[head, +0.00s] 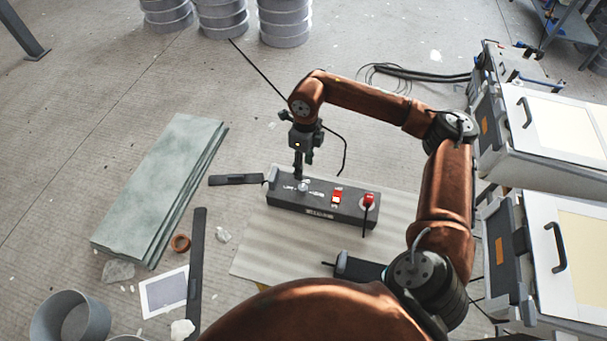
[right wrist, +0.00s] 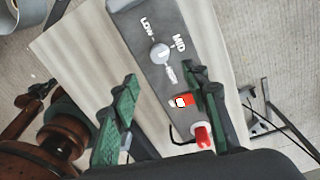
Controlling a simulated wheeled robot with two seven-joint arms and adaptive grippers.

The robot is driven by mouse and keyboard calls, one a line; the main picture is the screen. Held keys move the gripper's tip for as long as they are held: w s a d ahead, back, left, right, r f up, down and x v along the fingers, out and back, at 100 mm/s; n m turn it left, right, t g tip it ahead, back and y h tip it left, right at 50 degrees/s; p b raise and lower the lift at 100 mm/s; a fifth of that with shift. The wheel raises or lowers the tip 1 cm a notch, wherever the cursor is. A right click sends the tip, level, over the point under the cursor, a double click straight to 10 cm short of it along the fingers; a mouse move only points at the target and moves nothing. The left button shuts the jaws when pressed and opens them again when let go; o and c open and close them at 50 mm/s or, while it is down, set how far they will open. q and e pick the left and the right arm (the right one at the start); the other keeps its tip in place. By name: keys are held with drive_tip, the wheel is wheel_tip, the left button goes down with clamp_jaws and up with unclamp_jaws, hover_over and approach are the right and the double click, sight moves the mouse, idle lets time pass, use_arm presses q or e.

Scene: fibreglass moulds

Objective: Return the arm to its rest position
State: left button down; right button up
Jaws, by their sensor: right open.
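My right arm, orange-brown, reaches over a dark grey control box (head: 325,211) from the right. My right gripper (head: 300,172) points down just above the left part of the box, by its round dial (head: 303,187). In the right wrist view its two green fingers (right wrist: 162,92) are apart with nothing held between them. The dial (right wrist: 159,53) lies beyond the fingertips, with LOW and MID marked beside it. The box also carries a lit red switch (head: 337,197) and a red knob (head: 368,200). My left gripper is not in view.
The box stands on a pale ribbed board (head: 262,252). Greenish slabs (head: 160,180) lie to the left. White cabinets with handles (head: 550,140) stand close to my right arm. Grey drums (head: 285,22) stand at the back. Open floor lies at the upper left.

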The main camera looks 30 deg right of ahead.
drive_tip(key=shift+r, duration=0.75)
